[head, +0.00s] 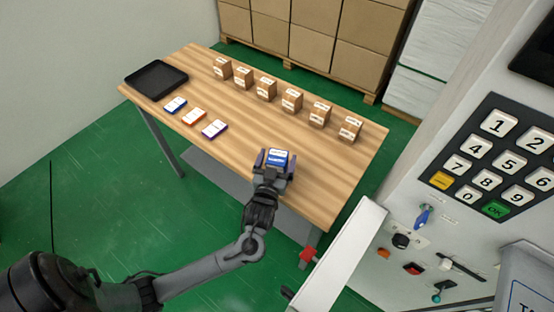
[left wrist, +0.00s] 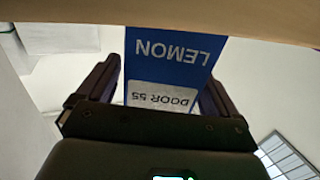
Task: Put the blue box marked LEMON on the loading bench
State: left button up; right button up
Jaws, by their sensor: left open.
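The blue box (head: 278,157) is at the near edge of the wooden bench (head: 240,125), right of the flat boxes. In the left wrist view the blue box (left wrist: 175,60) reads LEMON and DOOR 55 upside down, and its far end meets the wood-coloured surface (left wrist: 60,12). My left gripper (head: 274,165) is open, with one finger on each side of the box. In the left wrist view the left gripper (left wrist: 163,85) has a visible gap at least on its left side. Contact under the box is not clear. My right gripper is not in view.
A black tray (head: 156,79) is at the bench's left end. Blue (head: 175,105), orange (head: 194,117) and purple (head: 215,129) flat boxes lie near the front edge. Several brown cartons (head: 291,100) line the back. A white machine with a keypad (head: 497,155) stands at right.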

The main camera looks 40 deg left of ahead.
pick_arm(q)
jog(key=s+d+f+m+g+h+p, duration=0.1)
jog(key=s+d+f+m+g+h, duration=0.2)
jog(key=s+d, duration=0.35)
jog(key=s+d+f+m+g+h+p, duration=0.1)
jog(key=s+d+f+g+h, duration=0.15)
jog(key=s+d+h, duration=0.4)
jog(key=s+a+m+g+y, duration=0.1)
jog(key=s+m+g, duration=0.2)
jog(key=s+g, duration=0.4)
jog(key=s, duration=0.5)
jog(key=shift+s+a+r, duration=0.2)
jog(key=shift+a+r, duration=0.1)
jog(key=shift+a, duration=0.05)
notch_tip(320, 180, up, 37)
jog(key=p, duration=3.7)
notch_tip(320, 180, down, 60)
jog(key=b, duration=6)
